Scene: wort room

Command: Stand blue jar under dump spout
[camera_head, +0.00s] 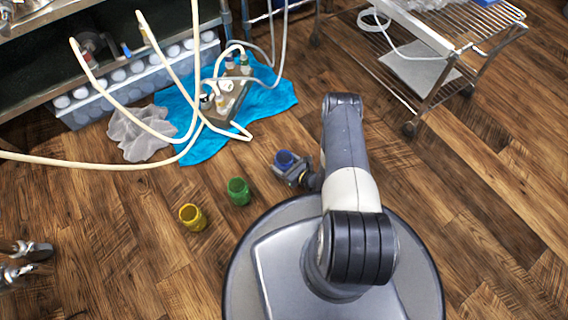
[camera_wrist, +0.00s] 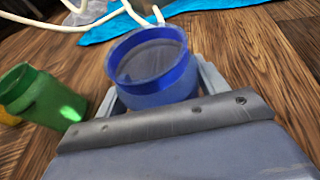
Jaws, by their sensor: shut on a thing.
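The blue jar (camera_head: 284,159) is between the fingers of my gripper (camera_head: 291,172), low by the wooden floor. In the wrist view the blue jar (camera_wrist: 153,68) has its open mouth facing up and looks roughly upright. My gripper (camera_wrist: 162,90) is shut on it, with one finger on each side. I cannot tell whether its base touches the floor. A grey plate (camera_head: 226,104) with fittings and hoses lies on a blue cloth beyond the jar. I cannot tell which fitting is the dump spout.
A green jar (camera_head: 239,191) and a yellow jar (camera_head: 193,217) stand on the floor left of the blue jar. Pale hoses (camera_head: 178,88) loop over the blue cloth (camera_head: 271,98) and a grey rag (camera_head: 140,134). A wheeled wire cart (camera_head: 440,62) stands at the upper right. Floor between jar and cloth is clear.

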